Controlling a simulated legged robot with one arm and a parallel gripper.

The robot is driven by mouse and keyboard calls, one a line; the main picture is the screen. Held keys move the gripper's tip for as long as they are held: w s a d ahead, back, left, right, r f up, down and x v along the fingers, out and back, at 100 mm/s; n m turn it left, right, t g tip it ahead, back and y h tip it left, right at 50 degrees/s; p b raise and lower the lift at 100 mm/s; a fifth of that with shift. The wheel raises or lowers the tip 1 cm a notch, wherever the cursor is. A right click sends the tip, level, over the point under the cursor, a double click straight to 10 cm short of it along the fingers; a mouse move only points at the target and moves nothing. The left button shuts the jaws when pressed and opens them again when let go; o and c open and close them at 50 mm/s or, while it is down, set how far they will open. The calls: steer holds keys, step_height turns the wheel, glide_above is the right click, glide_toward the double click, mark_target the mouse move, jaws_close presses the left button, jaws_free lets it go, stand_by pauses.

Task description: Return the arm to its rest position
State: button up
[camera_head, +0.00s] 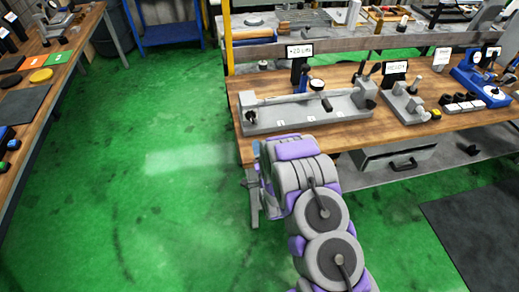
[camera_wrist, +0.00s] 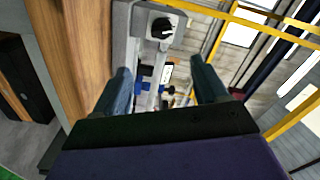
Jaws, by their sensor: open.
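My arm, grey and purple, reaches up from the bottom of the head view to the front left corner of the wooden workbench (camera_head: 385,120). My gripper's fingers are mostly hidden there behind the arm. In the wrist view my gripper (camera_wrist: 162,85) shows two dark fingers spread apart, with nothing held between them. Past the fingers is the grey bench fixture (camera_wrist: 138,20) with a black knob, and the wood bench edge (camera_wrist: 60,50) is at left. In the head view this long grey fixture (camera_head: 300,118) lies on the bench beyond my arm.
A yellow post (camera_head: 228,40) stands at the bench's left end. Small fixtures with labels (camera_head: 395,68) and a blue device (camera_head: 480,85) stand to the right. Another bench (camera_head: 30,110) is at far left. Green floor (camera_head: 150,200) between is clear. A drawer (camera_head: 400,160) hangs below.

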stand_by(0.4)
steer(key=w+d+r+n+g+h, duration=0.1)
steer(key=d+r+n+g+h, duration=0.1)
steer(key=d+r+g, duration=0.35)
steer(key=s+d+r+n+g+h, duration=0.25)
steer(key=s+d+r+g, duration=0.2)
steer(key=s+r, duration=0.45)
steer(key=s+d+r+n+g, duration=0.2)
steer(key=s+r+g, duration=0.1)
steer(key=s, duration=1)
steer(key=s+d+r+n+g, duration=0.1)
steer(key=s+d+r+g, duration=0.2)
steer(key=s, duration=1)
steer(key=s+d+r+n+g, duration=0.2)
steer(key=s+r, duration=0.4)
steer(key=s, duration=0.7)
steer(key=shift+d+n+g, duration=0.35)
steer(key=shift+d+g, duration=0.25)
steer(key=shift+d, duration=0.05)
steer(key=shift+w+h, duration=0.1)
steer(key=shift+h, duration=0.15)
steer(key=shift+c, duration=0.2)
